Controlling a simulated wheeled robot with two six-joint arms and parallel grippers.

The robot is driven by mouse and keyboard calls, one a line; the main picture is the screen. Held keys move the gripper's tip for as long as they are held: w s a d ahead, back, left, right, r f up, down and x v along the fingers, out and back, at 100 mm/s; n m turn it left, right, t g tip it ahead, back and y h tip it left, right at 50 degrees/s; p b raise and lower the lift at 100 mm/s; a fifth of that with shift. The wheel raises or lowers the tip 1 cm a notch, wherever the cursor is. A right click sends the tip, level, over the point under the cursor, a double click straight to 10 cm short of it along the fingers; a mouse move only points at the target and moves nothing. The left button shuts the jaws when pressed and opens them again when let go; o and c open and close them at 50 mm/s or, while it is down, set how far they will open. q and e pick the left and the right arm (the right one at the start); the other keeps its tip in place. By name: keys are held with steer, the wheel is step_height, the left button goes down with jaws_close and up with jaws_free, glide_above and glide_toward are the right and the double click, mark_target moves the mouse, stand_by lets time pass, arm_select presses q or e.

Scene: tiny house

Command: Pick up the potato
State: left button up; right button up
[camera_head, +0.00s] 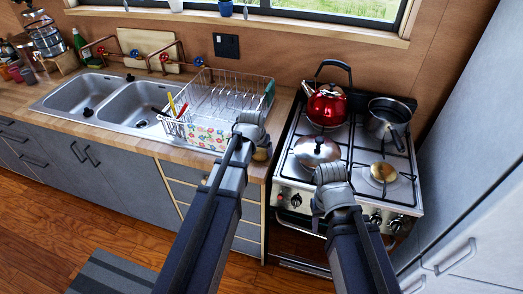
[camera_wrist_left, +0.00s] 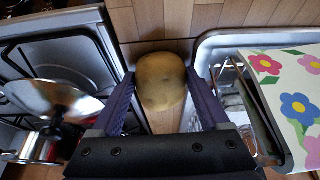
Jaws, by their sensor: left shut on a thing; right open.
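The potato (camera_wrist_left: 160,78) is a tan, rounded lump between the two purple-grey fingers of my left gripper (camera_wrist_left: 159,90) in the left wrist view. The fingers touch it on both sides, so the gripper is shut on it. In the head view my left gripper (camera_head: 250,128) is over the counter strip between dish rack and stove, and the potato shows as a small tan patch (camera_head: 263,154) under it. I cannot tell whether the potato still touches the counter. My right gripper (camera_head: 331,178) is open in front of the stove; its fingers are hard to make out.
The dish rack (camera_head: 232,92) with a flowered cloth stands left of my left gripper. The stove (camera_head: 349,150) to the right carries a red kettle (camera_head: 327,105), a pot (camera_head: 389,120) and a lidded pan (camera_head: 317,152). A double sink (camera_head: 105,98) is further left.

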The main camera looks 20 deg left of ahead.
mark_target(260, 150)
arm_select(q)
steer(key=c, duration=0.3)
steer(key=shift+r, duration=0.1)
step_height(260, 150, up, 10)
steer(key=p, duration=1)
